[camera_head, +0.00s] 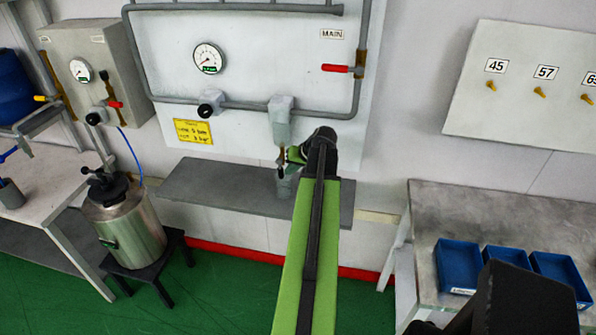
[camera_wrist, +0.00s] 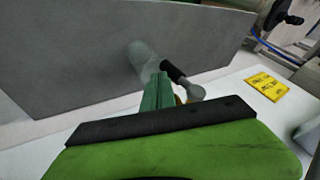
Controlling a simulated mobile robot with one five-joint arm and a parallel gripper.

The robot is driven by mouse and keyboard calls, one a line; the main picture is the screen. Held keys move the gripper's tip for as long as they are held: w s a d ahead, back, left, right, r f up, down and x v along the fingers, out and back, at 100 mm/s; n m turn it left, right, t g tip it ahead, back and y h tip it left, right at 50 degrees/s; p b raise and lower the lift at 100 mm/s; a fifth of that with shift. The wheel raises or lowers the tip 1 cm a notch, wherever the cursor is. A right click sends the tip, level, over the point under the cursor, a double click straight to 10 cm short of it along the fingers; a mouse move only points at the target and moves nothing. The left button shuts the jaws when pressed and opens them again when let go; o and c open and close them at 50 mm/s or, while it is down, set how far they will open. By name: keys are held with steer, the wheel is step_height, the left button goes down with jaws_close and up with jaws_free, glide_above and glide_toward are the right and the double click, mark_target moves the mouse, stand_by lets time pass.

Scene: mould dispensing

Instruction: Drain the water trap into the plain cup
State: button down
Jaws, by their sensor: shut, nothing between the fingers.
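The water trap (camera_head: 281,118) is a grey unit under the pipe on the white wall panel, with a small drain fitting at its bottom. A plain grey cup (camera_head: 285,187) stands on the grey shelf below it, partly hidden by my arm; it also shows in the wrist view (camera_wrist: 142,56). My gripper (camera_head: 291,157) is shut and empty, beside the drain fitting and just above the cup. In the wrist view its green fingers (camera_wrist: 158,92) are close to a dark stub and a round grey end (camera_wrist: 194,92). I cannot tell whether they touch.
The panel carries a gauge (camera_head: 208,57), a black knob (camera_head: 206,110), a red MAIN handle (camera_head: 336,68) and a yellow note (camera_head: 193,132). A metal tank (camera_head: 125,225) stands left. Blue trays (camera_head: 457,266) sit on the right bench. The shelf's left part (camera_head: 210,187) is clear.

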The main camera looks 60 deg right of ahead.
steer(key=shift+w+a, duration=0.1)
steer(key=shift+w, duration=0.05)
steer(key=shift+w+a+f, duration=0.2)
steer(key=shift+w+a, duration=0.05)
steer(key=shift+w, duration=0.15)
steer(key=s+d+r+p, duration=0.1)
steer(key=s+r+p, duration=0.6)
steer(key=s, duration=0.3)
steer(key=shift+d+r, duration=0.2)
steer(key=shift+r, duration=0.15)
steer(key=shift+s, duration=0.15)
